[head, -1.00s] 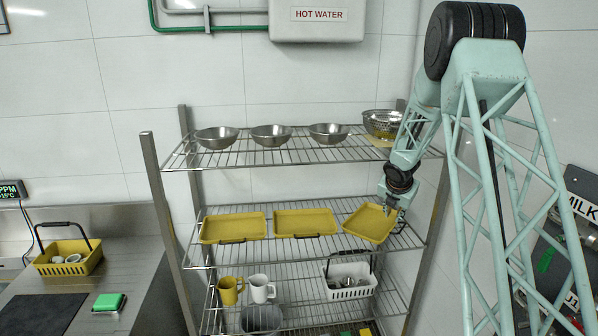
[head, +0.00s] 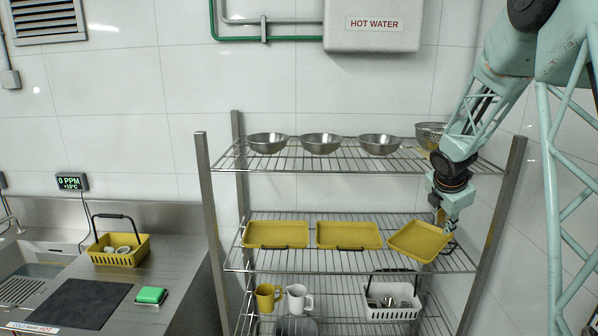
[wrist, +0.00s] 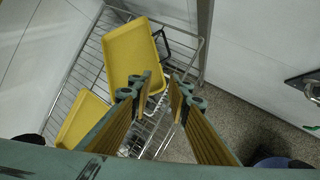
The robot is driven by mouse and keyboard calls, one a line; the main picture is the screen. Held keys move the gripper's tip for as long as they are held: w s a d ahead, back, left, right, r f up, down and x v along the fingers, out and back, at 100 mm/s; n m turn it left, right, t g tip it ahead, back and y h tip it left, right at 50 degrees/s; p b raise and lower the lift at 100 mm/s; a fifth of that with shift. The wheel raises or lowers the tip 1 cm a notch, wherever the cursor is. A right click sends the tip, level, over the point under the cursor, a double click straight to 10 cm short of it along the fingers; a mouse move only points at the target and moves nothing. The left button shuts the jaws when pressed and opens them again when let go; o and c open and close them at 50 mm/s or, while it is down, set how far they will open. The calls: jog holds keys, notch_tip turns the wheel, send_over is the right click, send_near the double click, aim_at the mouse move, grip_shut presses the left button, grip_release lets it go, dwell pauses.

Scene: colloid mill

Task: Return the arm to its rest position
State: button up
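My gripper (head: 447,220) hangs over the right end of the rack's middle shelf, beside the tilted right-hand yellow tray (head: 418,242). In the wrist view my gripper (wrist: 163,92) has its two fingers apart with nothing between them. The same tray (wrist: 135,55) lies beyond the left finger, which overlaps its edge in the picture; I cannot tell whether they touch. The arm reaches in from the upper right, past the right end of the top shelf.
The metal rack (head: 203,190) holds several steel bowls (head: 320,143) and a colander (head: 430,134) on top. Two more yellow trays (head: 277,235) (head: 349,235), mugs (head: 299,298) and a white basket (head: 392,300) sit lower. A counter (head: 185,265) is at left.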

jog(key=s+a+r+m+b, duration=0.3)
jog(key=s+a+m, duration=0.15)
jog(key=s, duration=0.45)
jog(key=s+a+r+m+b, duration=0.25)
jog(key=s+a+r, duration=0.2)
jog(key=s, duration=0.45)
jog(key=s+a+r+m+b, duration=0.25)
jog(key=s+a+m, duration=0.2)
jog(key=s, duration=0.55)
jog(key=s+a+f+m+y+b, duration=0.1)
jog(key=s+a+f+m+b, duration=0.1)
jog(key=s, duration=0.8)
jog(key=s+a+f+m+g+y+b, duration=0.1)
jog(key=s+a+f+m+b, duration=0.2)
jog(key=s+a, duration=0.4)
jog(key=s+a+f+m+y+b, duration=0.1)
jog(key=s+a+m, duration=0.3)
jog(key=s, duration=1.1)
jog(key=shift+a+f+m+y+b, duration=0.4)
jog(key=shift+a+f+b, duration=0.1)
jog(key=shift+f+b, duration=0.4)
